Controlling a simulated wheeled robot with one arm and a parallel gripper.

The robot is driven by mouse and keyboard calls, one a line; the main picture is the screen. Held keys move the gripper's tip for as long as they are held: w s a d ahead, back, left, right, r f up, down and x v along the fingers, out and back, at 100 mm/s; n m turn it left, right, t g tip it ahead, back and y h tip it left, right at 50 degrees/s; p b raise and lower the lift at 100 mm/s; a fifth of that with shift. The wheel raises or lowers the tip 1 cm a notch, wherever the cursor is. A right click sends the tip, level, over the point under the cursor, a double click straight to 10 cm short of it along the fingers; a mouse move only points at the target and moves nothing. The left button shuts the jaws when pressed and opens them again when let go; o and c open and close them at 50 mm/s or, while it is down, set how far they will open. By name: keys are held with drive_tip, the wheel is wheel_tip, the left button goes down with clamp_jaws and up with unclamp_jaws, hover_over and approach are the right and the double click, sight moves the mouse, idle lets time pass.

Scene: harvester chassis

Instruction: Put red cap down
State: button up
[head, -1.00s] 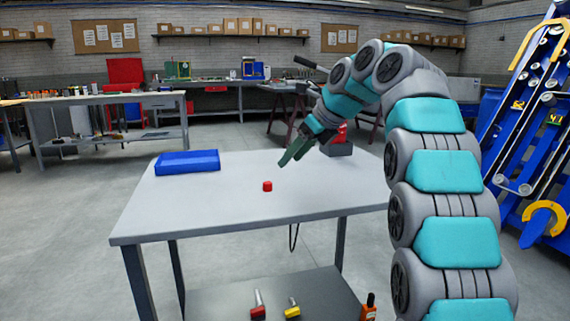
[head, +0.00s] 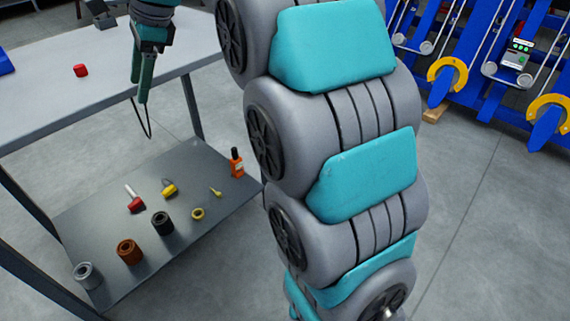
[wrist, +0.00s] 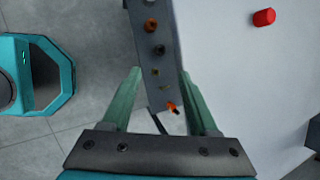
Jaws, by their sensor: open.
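The red cap (head: 81,70) stands on the grey table top (head: 45,105), apart from my gripper. It also shows near the top right of the wrist view (wrist: 264,17). My gripper (head: 143,98) points down near the table's front edge, to the right of the cap in the head view. Its two green fingers are spread with nothing between them in the wrist view (wrist: 160,73). Nothing hides the cap.
The lower shelf (head: 130,195) carries several rolls of tape, small tools and an orange bottle (head: 236,162). A blue case (head: 5,62) is cut off at left. Blue racks (head: 480,60) stand at right.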

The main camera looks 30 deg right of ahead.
drive_tip(key=s+d+f+n+g+h, duration=0.1)
drive_tip(key=s+d+f+n, duration=0.2)
drive_tip(key=s, duration=0.9)
drive_tip(key=s+d+f+n+g+h, duration=0.2)
drive_tip(key=s+d+f+n, duration=0.1)
drive_tip(key=s+f+n, duration=0.5)
drive_tip(key=s+d+f+n+g+h, duration=0.1)
drive_tip(key=s+d+f+n, duration=0.2)
drive_tip(key=s+f+n, duration=0.3)
drive_tip(key=s+f, duration=0.5)
drive_tip(key=s, duration=0.4)
drive_tip(key=shift+s+d+f+n+g, duration=0.25)
drive_tip(key=shift+s+f+n+g, duration=0.05)
drive_tip(key=shift+s+f, duration=0.1)
